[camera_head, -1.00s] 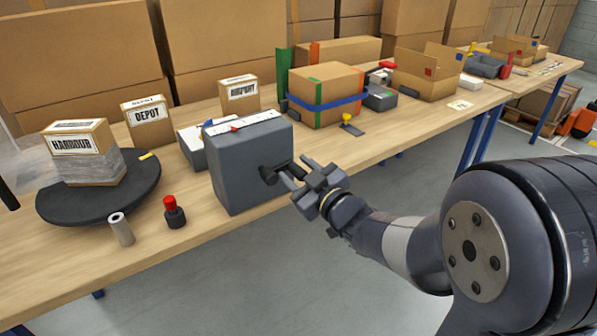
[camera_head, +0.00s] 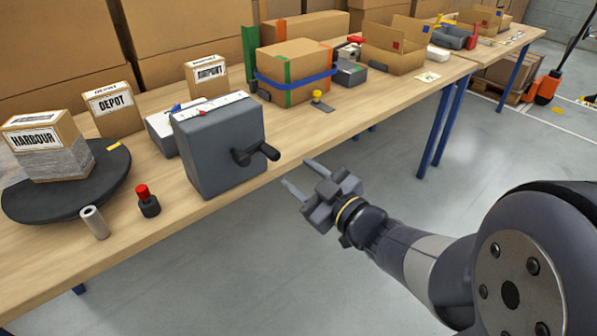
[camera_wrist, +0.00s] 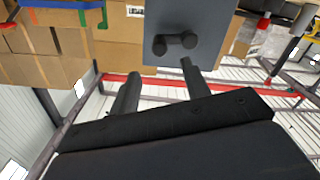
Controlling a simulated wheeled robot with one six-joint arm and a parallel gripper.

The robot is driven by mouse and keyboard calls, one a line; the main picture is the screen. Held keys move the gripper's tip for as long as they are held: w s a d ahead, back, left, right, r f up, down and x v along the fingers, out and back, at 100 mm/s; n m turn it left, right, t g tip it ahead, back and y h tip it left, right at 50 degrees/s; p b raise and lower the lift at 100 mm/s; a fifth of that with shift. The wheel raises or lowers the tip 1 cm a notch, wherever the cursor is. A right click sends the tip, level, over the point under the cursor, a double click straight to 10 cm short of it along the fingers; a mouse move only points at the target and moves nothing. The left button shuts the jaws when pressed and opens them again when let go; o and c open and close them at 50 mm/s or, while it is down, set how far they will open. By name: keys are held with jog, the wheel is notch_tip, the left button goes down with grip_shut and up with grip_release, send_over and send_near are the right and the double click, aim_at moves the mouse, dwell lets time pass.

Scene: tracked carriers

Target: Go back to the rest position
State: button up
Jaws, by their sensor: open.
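My gripper (camera_head: 300,177) is open and empty in the head view, in the air off the front edge of the table. It is apart from the grey box (camera_head: 218,150) with the black crank handle (camera_head: 257,153), which stands to its left on the table. In the wrist view my two fingers (camera_wrist: 160,88) are spread with nothing between them. The crank handle (camera_wrist: 175,43) shows beyond the fingertips there, on the face of the grey box (camera_wrist: 200,20).
The wooden table (camera_head: 330,127) holds a turntable (camera_head: 75,190) with a wrapped HARBOUR carton (camera_head: 45,145), a red-topped stamp (camera_head: 147,200), a metal roll (camera_head: 95,222) and a strapped carton (camera_head: 295,70). An open carton (camera_head: 400,50) stands further right. The floor before the table is clear.

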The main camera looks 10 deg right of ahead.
aim_at(277, 158)
jog(key=b+x, duration=0.1)
jog(key=x, duration=1)
jog(key=shift+a, duration=0.1)
jog(key=shift+f+p, duration=0.1)
jog(key=shift+p, duration=0.3)
jog(key=shift+f+m, duration=0.15)
jog(key=shift+m, duration=0.35)
jog(key=shift+s, duration=0.1)
